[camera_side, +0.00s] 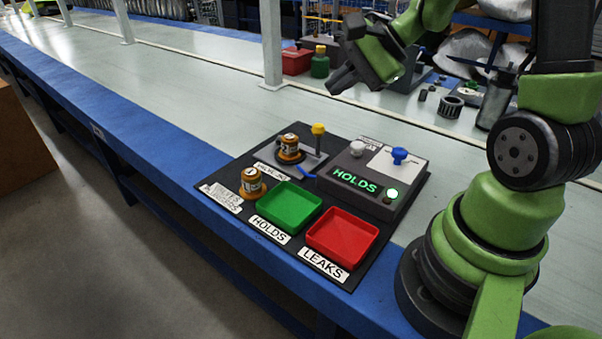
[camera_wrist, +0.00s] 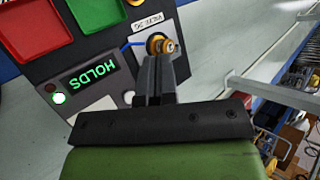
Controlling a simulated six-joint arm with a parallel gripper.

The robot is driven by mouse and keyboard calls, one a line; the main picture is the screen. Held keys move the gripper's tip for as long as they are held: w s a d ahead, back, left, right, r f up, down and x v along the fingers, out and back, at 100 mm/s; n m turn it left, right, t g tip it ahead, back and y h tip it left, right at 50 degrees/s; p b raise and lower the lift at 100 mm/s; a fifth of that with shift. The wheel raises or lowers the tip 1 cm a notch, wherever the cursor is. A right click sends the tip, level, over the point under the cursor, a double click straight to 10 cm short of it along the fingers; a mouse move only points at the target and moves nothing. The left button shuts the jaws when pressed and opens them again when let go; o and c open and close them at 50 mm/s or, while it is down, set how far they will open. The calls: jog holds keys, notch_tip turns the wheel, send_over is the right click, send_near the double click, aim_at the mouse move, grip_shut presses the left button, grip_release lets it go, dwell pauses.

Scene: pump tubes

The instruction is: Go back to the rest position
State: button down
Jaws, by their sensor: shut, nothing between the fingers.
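My gripper (camera_side: 341,80) is shut and empty, raised above the bench behind the test board. In the wrist view my gripper (camera_wrist: 153,60) points down toward the board, its fingers together. An orange-brown valve (camera_side: 290,148) stands in the holder beside a yellow-topped post (camera_side: 318,130). It also shows in the wrist view (camera_wrist: 158,43), just past my fingertips in the picture. A second orange-brown valve (camera_side: 252,182) stands on the board near the green tray. The tester box (camera_side: 345,192) shows a green HOLDS display and a lit green lamp (camera_side: 392,194).
The green tray (camera_side: 289,208) labelled HOLDS and the red tray (camera_side: 342,238) labelled LEAKS look empty. A blue knob (camera_side: 399,155) stands up from the tester. The belt at left is clear.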

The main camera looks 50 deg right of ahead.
jog(key=s+a+r+n+h, duration=0.2)
jog(key=s+a+r+n, duration=0.7)
jog(key=s+n, duration=0.4)
jog(key=shift+s+a+r+n+g, duration=0.2)
jog(key=shift+s+a+n+g, duration=0.15)
jog(key=shift+a+n, duration=0.4)
jog(key=shift+a, duration=0.1)
dwell(2.9)
